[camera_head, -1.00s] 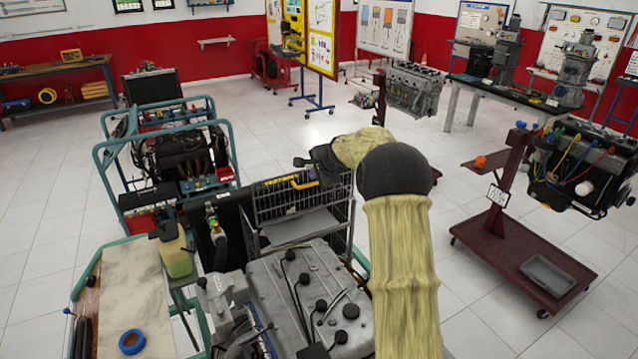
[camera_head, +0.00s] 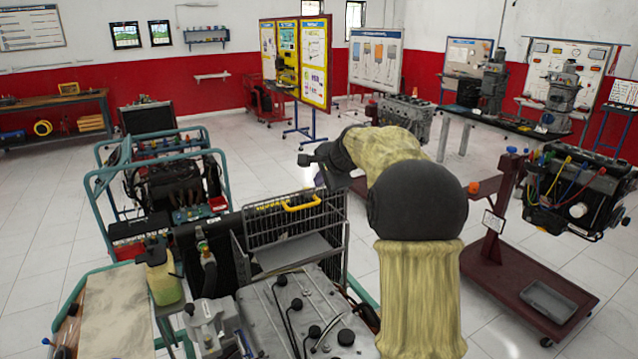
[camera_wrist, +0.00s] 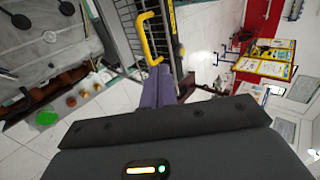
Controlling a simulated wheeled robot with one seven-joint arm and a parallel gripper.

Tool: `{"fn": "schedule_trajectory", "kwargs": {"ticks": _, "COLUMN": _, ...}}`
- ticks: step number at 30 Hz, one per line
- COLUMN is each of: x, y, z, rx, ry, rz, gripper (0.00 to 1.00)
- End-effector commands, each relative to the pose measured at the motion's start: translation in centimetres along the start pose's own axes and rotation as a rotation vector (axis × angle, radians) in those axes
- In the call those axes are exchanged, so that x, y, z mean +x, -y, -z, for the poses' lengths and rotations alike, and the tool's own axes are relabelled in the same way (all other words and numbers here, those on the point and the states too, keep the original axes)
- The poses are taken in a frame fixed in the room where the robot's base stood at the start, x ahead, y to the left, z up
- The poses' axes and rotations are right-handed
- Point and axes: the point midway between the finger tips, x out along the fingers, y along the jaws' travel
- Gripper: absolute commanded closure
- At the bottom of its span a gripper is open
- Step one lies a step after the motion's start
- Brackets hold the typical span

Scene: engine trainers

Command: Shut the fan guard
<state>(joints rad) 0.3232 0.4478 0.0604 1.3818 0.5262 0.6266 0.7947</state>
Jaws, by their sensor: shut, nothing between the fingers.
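The fan guard (camera_head: 278,226) is a grey wire-mesh frame with a yellow handle (camera_head: 302,204) on its upper edge. It stands at the near engine (camera_head: 312,320), beside a dark radiator-like panel (camera_head: 215,243). In the wrist view, the guard's mesh (camera_wrist: 126,20) and yellow handle (camera_wrist: 149,40) show at top centre. My gripper (camera_wrist: 158,78) has its purple fingers together and empty, close to the lower end of the handle in the picture. I cannot tell whether they touch it. In the head view my forearm and wrist hide most of the gripper.
A teal-framed engine stand (camera_head: 165,185) is behind at left. A bench top (camera_head: 115,310) is at lower left with a yellow-green container (camera_head: 163,280). A maroon stand (camera_head: 530,290) carrying an engine (camera_head: 575,190) is at right. Open tiled floor lies beyond.

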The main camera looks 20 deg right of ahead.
Motion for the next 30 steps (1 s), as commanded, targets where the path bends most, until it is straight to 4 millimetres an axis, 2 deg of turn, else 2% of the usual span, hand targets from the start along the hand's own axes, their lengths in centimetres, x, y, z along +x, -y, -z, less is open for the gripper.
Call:
{"fn": "schedule_trajectory", "kwargs": {"ticks": 5, "x": 0.1, "y": -0.4, "z": -0.5, "rx": -0.017, "ry": 0.002, "rz": -0.009, "gripper": 1.00}}
{"fn": "schedule_trajectory", "kwargs": {"ticks": 8, "x": 0.2, "y": -1.8, "z": -1.6, "rx": -0.071, "ry": 0.005, "rz": -0.041, "gripper": 1.00}}
{"fn": "schedule_trajectory", "kwargs": {"ticks": 11, "x": 0.2, "y": -4.5, "z": -3.4, "rx": -0.173, "ry": 0.010, "rz": -0.095, "gripper": 1.00}}
{"fn": "schedule_trajectory", "kwargs": {"ticks": 16, "x": -0.5, "y": -11.5, "z": -7.5, "rx": -0.432, "ry": 0.045, "rz": -0.222, "gripper": 1.00}}
{"fn": "schedule_trajectory", "kwargs": {"ticks": 20, "x": -1.7, "y": -17.4, "z": -10.5, "rx": -0.652, "ry": 0.092, "rz": -0.312, "gripper": 1.00}}
{"fn": "schedule_trajectory", "kwargs": {"ticks": 27, "x": -5.5, "y": -28.9, "z": -15.2, "rx": -1.062, "ry": 0.231, "rz": -0.447, "gripper": 1.00}}
{"fn": "schedule_trajectory", "kwargs": {"ticks": 30, "x": -7.3, "y": -33.1, "z": -16.6, "rx": -1.212, "ry": 0.297, "rz": -0.483, "gripper": 1.00}}
